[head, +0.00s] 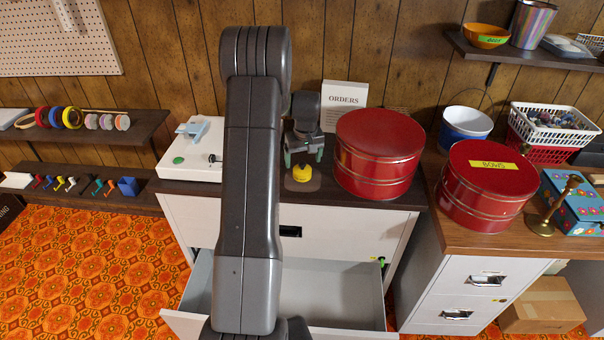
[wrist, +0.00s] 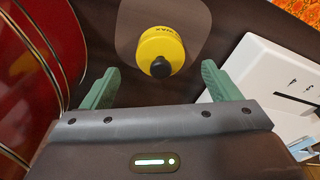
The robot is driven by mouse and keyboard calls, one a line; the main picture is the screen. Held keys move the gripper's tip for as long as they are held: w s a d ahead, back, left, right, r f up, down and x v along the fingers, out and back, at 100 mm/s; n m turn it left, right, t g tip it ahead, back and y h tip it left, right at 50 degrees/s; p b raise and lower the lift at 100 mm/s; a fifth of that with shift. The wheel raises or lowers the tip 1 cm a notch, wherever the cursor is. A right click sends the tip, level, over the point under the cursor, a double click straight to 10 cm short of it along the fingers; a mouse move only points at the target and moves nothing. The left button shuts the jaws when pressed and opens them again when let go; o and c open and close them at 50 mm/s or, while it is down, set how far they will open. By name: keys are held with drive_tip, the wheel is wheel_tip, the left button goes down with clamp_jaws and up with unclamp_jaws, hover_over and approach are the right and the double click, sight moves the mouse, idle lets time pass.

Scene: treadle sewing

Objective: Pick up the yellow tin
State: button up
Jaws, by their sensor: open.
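The yellow tin (head: 301,173) stands on the dark top of the white drawer cabinet, on a lighter brown rounded patch. In the wrist view the yellow tin (wrist: 161,50) has a black knob and dark lettering that ends in "WAX". My gripper (head: 303,154) is above and close to the tin in the head view. In the wrist view my gripper (wrist: 160,82) is open, with one green finger on each side, and the tin lies between and just beyond the fingertips. No contact with the tin shows.
A large red round tin (head: 378,155) stands close on the right; it fills the left of the wrist view. A white device (head: 190,160) stands on the left. An "ORDERS" card (head: 343,100) stands behind. A drawer (head: 330,295) hangs open below.

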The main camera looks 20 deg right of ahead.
sight(303, 164)
drive_tip(key=f, duration=0.3)
drive_tip(key=f+p, duration=0.1)
drive_tip(key=f, duration=0.1)
drive_tip(key=shift+w, duration=0.35)
drive_tip(key=shift+c, duration=0.4)
drive_tip(key=shift+r, duration=0.1)
drive_tip(key=c, duration=1.1)
